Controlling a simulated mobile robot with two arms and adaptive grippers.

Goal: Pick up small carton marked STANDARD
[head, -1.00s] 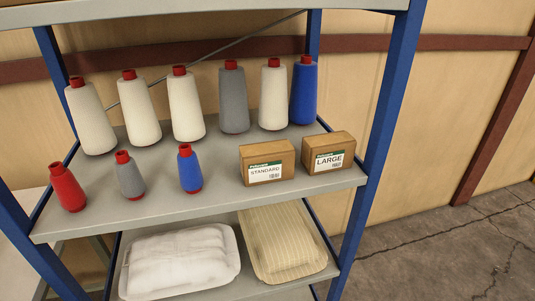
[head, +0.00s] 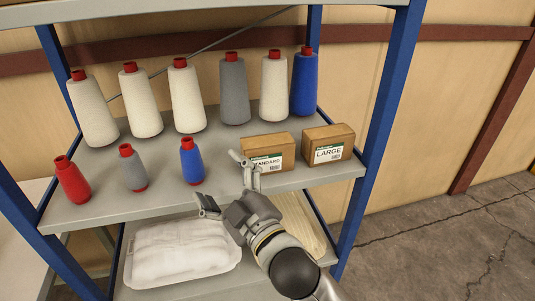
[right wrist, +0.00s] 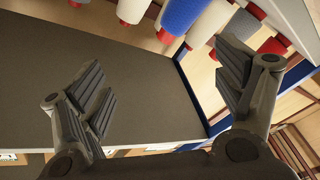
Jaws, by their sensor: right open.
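In the right wrist view the same gripper (right wrist: 163,65) is wide open. I cannot tell from these views whether a finger touches the carton. My left gripper is not in view.
Tall thread cones, including a grey cone (head: 234,92) and a blue cone (head: 304,85), stand behind. Smaller red, grey and blue (head: 191,163) spools stand to the left. A white wrapped bundle (head: 180,252) lies on the lower shelf. A blue post (head: 388,90) rises at the right.

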